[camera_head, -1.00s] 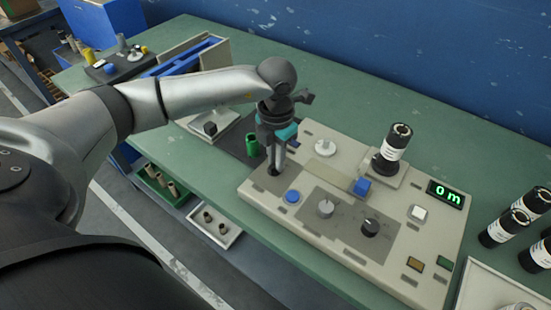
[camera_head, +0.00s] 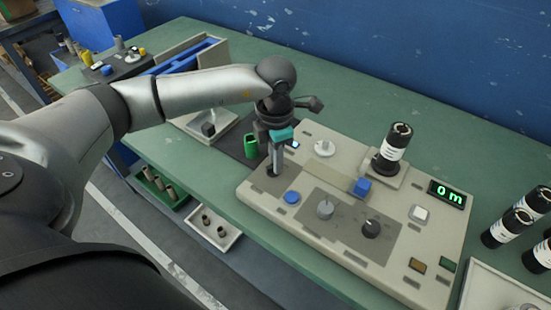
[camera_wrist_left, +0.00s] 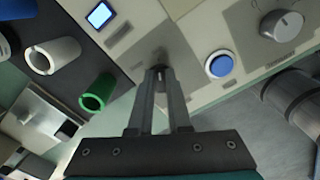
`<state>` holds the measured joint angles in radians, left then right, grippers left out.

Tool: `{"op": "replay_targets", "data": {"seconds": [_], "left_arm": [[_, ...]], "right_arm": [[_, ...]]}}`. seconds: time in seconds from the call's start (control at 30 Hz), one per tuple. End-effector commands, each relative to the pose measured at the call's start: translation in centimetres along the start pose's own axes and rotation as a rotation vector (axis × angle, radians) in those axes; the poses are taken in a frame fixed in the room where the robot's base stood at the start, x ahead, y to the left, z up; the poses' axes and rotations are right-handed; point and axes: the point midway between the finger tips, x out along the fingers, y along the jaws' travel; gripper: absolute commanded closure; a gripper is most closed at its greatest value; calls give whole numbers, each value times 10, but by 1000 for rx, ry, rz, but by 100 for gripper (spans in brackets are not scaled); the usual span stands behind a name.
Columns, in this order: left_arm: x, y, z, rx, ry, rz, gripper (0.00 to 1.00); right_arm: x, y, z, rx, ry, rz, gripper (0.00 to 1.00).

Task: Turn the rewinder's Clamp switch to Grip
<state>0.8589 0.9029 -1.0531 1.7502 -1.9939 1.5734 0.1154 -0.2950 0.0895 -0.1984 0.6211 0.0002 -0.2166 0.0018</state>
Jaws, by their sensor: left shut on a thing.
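The rewinder (camera_head: 330,258) is a beige panel with knobs and buttons on the green bench. My left gripper (camera_head: 273,172) points down at the panel's left end. In the left wrist view its fingertips (camera_wrist_left: 159,72) are close together, shut on a small dark switch (camera_wrist_left: 160,68) on the panel, at the place of the Clamp switch. The fingers hide most of the switch, and its label cannot be read. My right gripper is not in view.
A blue button (camera_head: 291,197), a grey knob (camera_head: 325,209) and a black knob (camera_head: 371,228) stand right of the gripper. A black roll (camera_head: 392,148) stands behind, and a display (camera_head: 447,194) reads 0 m.

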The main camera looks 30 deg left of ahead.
Motion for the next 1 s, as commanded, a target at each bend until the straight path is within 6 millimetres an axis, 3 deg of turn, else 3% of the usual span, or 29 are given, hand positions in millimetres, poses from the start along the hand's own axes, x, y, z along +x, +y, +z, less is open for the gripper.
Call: {"op": "replay_targets", "data": {"seconds": [0.17,0.2,0.43,0.77,0.87,1.0], "left_arm": [[-1,0,0,0,-2,1,100],[-1,0,0,0,-2,1,81],[0,0,0,-1,-1,0,55],[-4,0,0,-1,-1,1,54],[-15,1,1,-2,-3,2,54],[-44,1,1,-2,-5,3,54]], "right_arm": [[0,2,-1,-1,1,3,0],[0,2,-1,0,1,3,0],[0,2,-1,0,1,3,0],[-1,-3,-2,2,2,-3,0],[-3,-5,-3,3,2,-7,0],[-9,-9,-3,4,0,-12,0]]}}
